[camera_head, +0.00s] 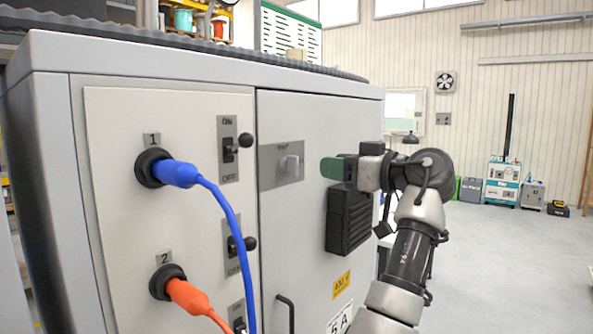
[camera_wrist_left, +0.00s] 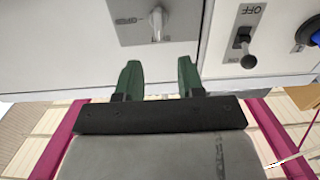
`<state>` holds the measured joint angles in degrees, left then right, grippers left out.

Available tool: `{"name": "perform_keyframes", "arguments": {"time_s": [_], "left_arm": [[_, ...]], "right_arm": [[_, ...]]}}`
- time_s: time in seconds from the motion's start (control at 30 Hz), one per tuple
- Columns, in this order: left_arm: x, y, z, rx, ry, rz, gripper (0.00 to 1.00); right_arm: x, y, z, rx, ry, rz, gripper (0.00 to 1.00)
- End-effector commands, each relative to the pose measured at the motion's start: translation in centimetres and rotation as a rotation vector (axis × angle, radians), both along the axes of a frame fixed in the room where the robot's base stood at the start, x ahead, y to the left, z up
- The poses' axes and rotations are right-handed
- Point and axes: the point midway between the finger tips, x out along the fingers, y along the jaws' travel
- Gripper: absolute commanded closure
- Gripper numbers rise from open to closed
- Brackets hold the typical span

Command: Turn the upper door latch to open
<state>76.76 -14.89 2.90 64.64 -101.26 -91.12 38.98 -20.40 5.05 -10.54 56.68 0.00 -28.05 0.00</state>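The upper door latch (camera_head: 290,164) is a small light grey handle on a square grey plate (camera_head: 267,171) on the cabinet's right door. It also shows at the top of the left wrist view (camera_wrist_left: 157,22), roughly upright there. My left gripper (camera_head: 333,168), with green fingers, is to the right of the latch in the head view, in front of the door. In the left wrist view its two fingers (camera_wrist_left: 160,82) are apart with nothing between them. The latch lies beyond the fingertips, near the line of the gap, not touched. My right gripper is not in view.
The left panel has black toggle switches (camera_head: 229,150), a blue plug (camera_head: 180,173) and an orange plug (camera_head: 187,294) with cables. A black vent box (camera_head: 347,219) sits on the door below my gripper. A door handle (camera_head: 286,312) is lower down. Floor at right is open.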

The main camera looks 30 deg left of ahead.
Motion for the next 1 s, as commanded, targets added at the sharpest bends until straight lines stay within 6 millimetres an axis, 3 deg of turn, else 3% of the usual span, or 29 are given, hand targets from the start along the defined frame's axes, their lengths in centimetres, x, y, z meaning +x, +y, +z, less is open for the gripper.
{"name": "perform_keyframes", "arguments": {"time_s": [0.3,0.5,0.93,1.0], "left_arm": [[0.5,6.0,0.0,0.000,0.004,0.001,0.62],[0.8,8.8,0.0,0.002,0.005,-0.001,0.62],[0.9,9.7,-0.1,0.001,0.006,-0.004,0.62],[0.9,9.7,-0.1,0.002,0.006,-0.004,0.72]], "right_arm": [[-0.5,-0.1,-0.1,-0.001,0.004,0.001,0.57],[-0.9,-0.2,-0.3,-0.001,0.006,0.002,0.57],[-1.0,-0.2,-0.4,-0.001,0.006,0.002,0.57],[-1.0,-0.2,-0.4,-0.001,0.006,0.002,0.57]]}}
